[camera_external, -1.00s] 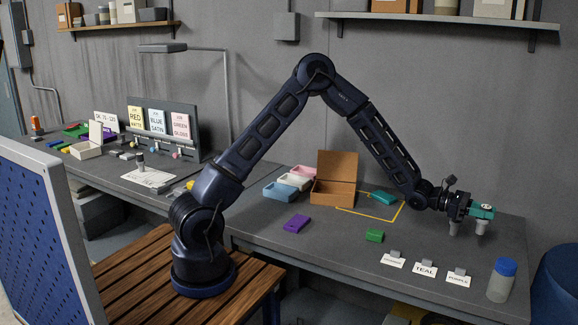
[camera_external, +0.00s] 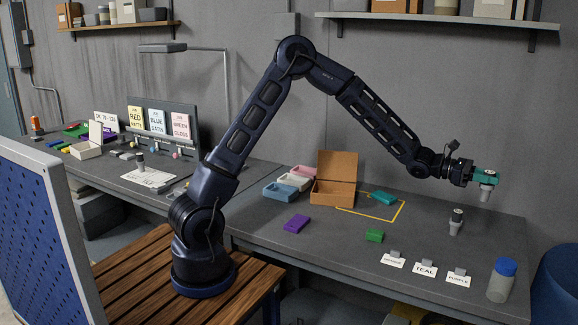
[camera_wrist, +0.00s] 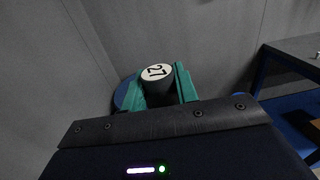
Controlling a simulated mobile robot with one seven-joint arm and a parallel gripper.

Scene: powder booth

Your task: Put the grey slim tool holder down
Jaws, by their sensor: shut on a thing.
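My gripper (camera_external: 486,175) has teal fingers and is shut on a grey tool holder (camera_external: 486,194). The holder hangs upright below the fingers, in the air above the right end of the bench. In the wrist view its round white top (camera_wrist: 157,72), marked 27, sits between the two teal fingers.
Cards with small grey clips, including a TEAL card (camera_external: 425,269), stand near the front edge beside a blue-capped jar (camera_external: 502,280). A green block (camera_external: 375,235), a purple block (camera_external: 297,223) and an open brown box (camera_external: 335,194) lie left. Clear bench surrounds the standing holder.

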